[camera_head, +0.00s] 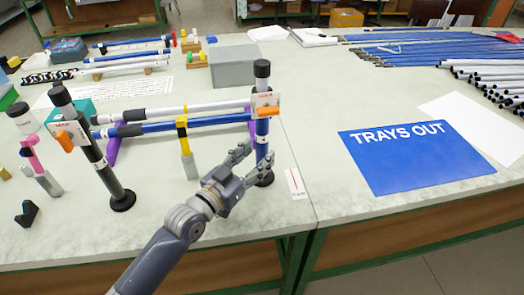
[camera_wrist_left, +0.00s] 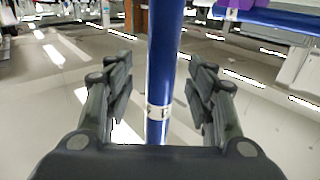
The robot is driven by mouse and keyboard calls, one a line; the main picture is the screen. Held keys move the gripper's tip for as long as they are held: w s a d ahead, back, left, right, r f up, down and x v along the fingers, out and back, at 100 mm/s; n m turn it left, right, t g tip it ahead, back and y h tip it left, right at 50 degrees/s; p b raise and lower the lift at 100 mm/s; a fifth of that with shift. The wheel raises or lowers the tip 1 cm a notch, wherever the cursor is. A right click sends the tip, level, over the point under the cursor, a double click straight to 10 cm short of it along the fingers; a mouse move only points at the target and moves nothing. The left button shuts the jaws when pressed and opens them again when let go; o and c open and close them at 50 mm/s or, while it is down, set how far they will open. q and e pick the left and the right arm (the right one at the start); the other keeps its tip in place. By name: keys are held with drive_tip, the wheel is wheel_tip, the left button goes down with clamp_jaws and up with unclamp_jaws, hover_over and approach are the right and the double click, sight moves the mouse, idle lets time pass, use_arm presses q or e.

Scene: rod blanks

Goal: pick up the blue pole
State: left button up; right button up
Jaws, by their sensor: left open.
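A blue pole (camera_head: 262,134) with a black cap and a white band stands upright on a round black foot near the table's front edge. An orange-and-white clip (camera_head: 266,105) sits near its top. In the left wrist view the blue pole (camera_wrist_left: 164,55) runs upright between the two fingers, with clear gaps on both sides. My left gripper (camera_head: 253,158) is open at the pole's lower part, just above its foot. I cannot tell how deep the pole sits between the fingers. My right gripper is not in view.
A black post (camera_head: 94,150) stands to the left, with a white and a blue rod (camera_head: 190,124) lying across between the posts. A yellow-topped grey stand (camera_head: 186,150) is close to my gripper. A blue "TRAYS OUT" mat (camera_head: 415,158) lies to the right.

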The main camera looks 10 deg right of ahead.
sight(258, 152)
use_arm(q)
drive_tip(key=x, duration=0.2)
drive_tip(key=shift+w+d+r, duration=0.1)
drive_tip(key=shift+w, duration=0.15)
drive_tip(key=shift+w+d, duration=0.3)
drive_tip(key=shift+d, duration=0.05)
drive_tip(key=shift+c, duration=1.1)
clamp_jaws()
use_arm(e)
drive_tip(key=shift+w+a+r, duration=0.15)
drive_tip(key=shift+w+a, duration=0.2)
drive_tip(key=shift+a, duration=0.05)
use_arm(q)
drive_tip(key=shift+r, duration=0.15)
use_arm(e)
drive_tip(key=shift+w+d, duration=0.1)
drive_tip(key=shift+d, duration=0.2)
